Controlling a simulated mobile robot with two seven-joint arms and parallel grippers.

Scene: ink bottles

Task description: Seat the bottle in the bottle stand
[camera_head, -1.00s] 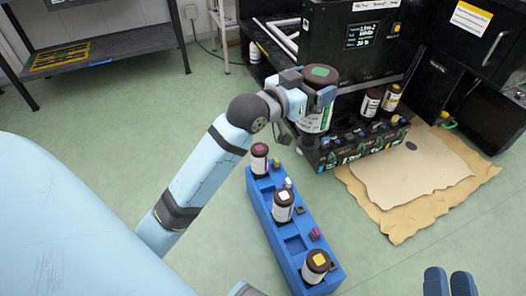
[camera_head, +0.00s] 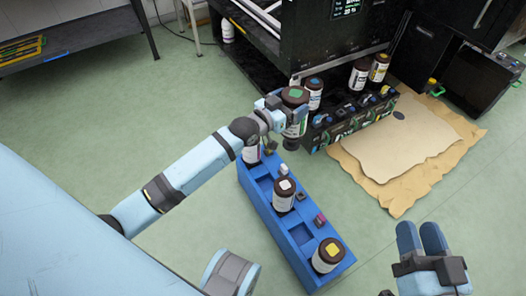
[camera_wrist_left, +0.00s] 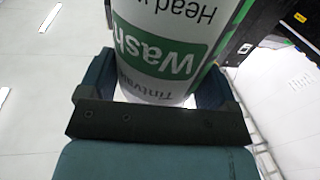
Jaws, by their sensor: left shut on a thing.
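My left gripper (camera_head: 276,116) is shut on a white-labelled bottle (camera_head: 296,124) with a dark top and a green patch. It holds the bottle roughly upright above the far end of the blue stand (camera_head: 275,222). In the left wrist view the bottle's green "Wash" label (camera_wrist_left: 170,62) sits between the two fingers. The blue stand has square compartments; a white-topped bottle (camera_head: 284,197) and a yellow-topped bottle (camera_head: 327,256) stand in it. Another bottle (camera_head: 251,154) at its far end is partly hidden by my left arm.
A black rack (camera_head: 345,122) stands behind the stand, with several bottles (camera_head: 359,77) behind it. Brown paper (camera_head: 405,160) lies on the floor to the right. Small caps (camera_head: 319,220) sit on the stand. Green floor is clear left of the stand.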

